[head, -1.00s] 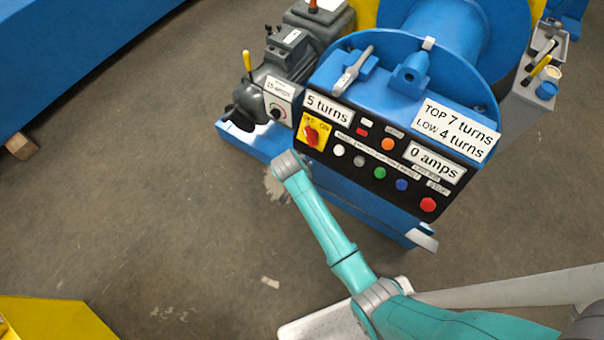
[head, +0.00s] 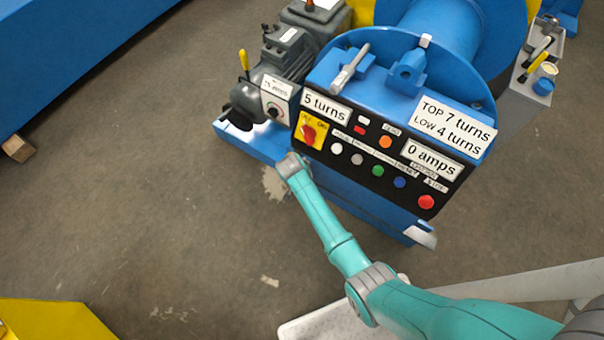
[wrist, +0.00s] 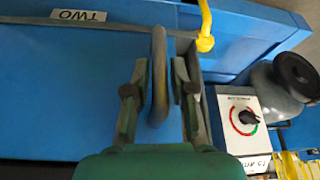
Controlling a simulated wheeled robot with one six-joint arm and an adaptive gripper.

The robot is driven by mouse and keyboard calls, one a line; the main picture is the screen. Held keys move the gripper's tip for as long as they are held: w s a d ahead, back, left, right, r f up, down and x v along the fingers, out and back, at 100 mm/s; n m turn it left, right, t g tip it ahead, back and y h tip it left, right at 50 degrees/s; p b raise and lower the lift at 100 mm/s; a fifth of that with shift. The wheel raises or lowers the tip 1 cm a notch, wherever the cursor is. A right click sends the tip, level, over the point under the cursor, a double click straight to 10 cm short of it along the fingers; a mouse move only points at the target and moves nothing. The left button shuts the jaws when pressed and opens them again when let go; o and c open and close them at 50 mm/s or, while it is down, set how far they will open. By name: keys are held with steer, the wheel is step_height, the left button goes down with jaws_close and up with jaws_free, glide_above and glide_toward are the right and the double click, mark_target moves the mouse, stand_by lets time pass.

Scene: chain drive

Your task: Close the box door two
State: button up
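In the wrist view, a blue panel (wrist: 60,85) fills the left and middle. A white label reading TWO (wrist: 78,15) shows upside down near its far edge. A grey curved handle (wrist: 159,65) stands up between the two fingers of my gripper (wrist: 160,85). The fingers are apart, one on each side of the handle, with narrow gaps that look unfilled. Whether either finger touches it is hard to tell. How far the door stands open cannot be told. In the head view my gripper is hidden beyond the grey joint of my arm, beside the blue machine (head: 330,180).
A yellow lever (wrist: 205,30) rises close right of the handle. A dial box (wrist: 240,118) and a grey motor (wrist: 285,88) are farther right. In the head view, the control panel (head: 370,155) faces my arm. Open floor (head: 150,180) lies to the left.

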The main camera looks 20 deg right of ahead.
jaws_close()
steer(key=shift+w+a, duration=0.65)
steer(key=shift+w, duration=0.25)
steer(key=shift+w+a, duration=0.6)
steer(key=shift+w, duration=0.25)
steer(key=o, duration=0.6)
jaws_free()
steer(key=shift+a, duration=0.1)
steer(key=shift+c, duration=0.2)
steer(key=shift+r, duration=0.1)
steer(key=v, duration=1.1)
steer(key=shift+s+r, duration=0.15)
steer(key=shift+r, duration=0.2)
